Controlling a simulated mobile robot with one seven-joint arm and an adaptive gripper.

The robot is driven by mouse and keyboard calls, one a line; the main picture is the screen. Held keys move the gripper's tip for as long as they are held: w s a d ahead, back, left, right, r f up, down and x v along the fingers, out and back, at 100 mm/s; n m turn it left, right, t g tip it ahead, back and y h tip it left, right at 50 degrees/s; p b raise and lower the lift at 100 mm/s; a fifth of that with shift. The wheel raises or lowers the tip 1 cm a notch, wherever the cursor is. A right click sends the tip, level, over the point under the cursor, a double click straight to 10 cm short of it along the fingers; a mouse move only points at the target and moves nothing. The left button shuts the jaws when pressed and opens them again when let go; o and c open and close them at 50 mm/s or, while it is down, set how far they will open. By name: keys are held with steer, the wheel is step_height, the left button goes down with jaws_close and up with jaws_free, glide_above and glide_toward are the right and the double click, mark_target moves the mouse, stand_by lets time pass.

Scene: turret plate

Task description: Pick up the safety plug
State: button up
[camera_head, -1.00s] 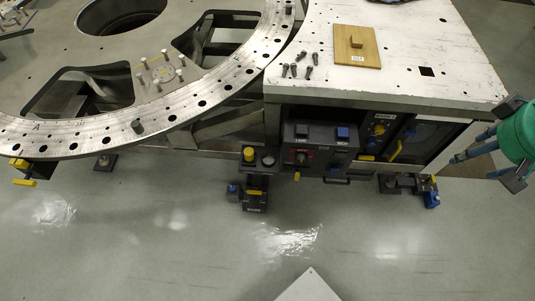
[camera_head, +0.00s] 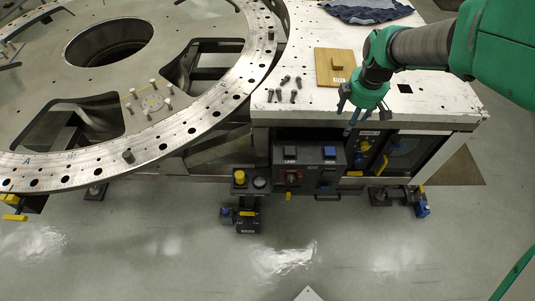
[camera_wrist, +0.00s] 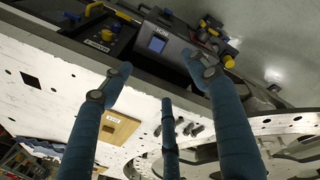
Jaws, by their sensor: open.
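A yellow round-topped plug (camera_head: 240,177), which looks like the safety plug, stands in a dark holder left of the control box, below the table top. My gripper (camera_head: 360,115) is open, in front of the white table's edge, up and to the right of the plug and well apart from it. In the wrist view my gripper's blue fingers (camera_wrist: 160,78) are spread with nothing between them. Yellow parts show beyond the right finger there, but I cannot tell which is the plug.
The dark control box (camera_head: 308,165) has a blue button and a red knob. The white table (camera_head: 300,108) bears several bolts (camera_head: 284,92), a wooden board (camera_head: 325,68) and a dark cloth (camera_head: 368,9). The large metal ring (camera_head: 215,105) lies left. Floor in front is clear.

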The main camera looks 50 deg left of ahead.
steer(key=s+a+f+n+p, duration=0.1)
steer(key=s+a+f+n, duration=0.25)
steer(key=a+f, duration=0.6)
steer(key=n+g+h+p, duration=0.1)
steer(key=n+g+p, duration=0.15)
steer(key=n, duration=0.95)
glide_above(239, 175)
step_height(239, 175, down, 28)
steer(key=r, duration=0.1)
steer(key=shift+f+t, duration=0.25)
steer(key=shift+t, duration=0.2)
steer(key=shift+f+b, duration=0.4)
steer(key=shift+f, duration=3.9)
steer(key=shift+f+b, duration=0.55)
steer(key=shift+f, duration=2.05)
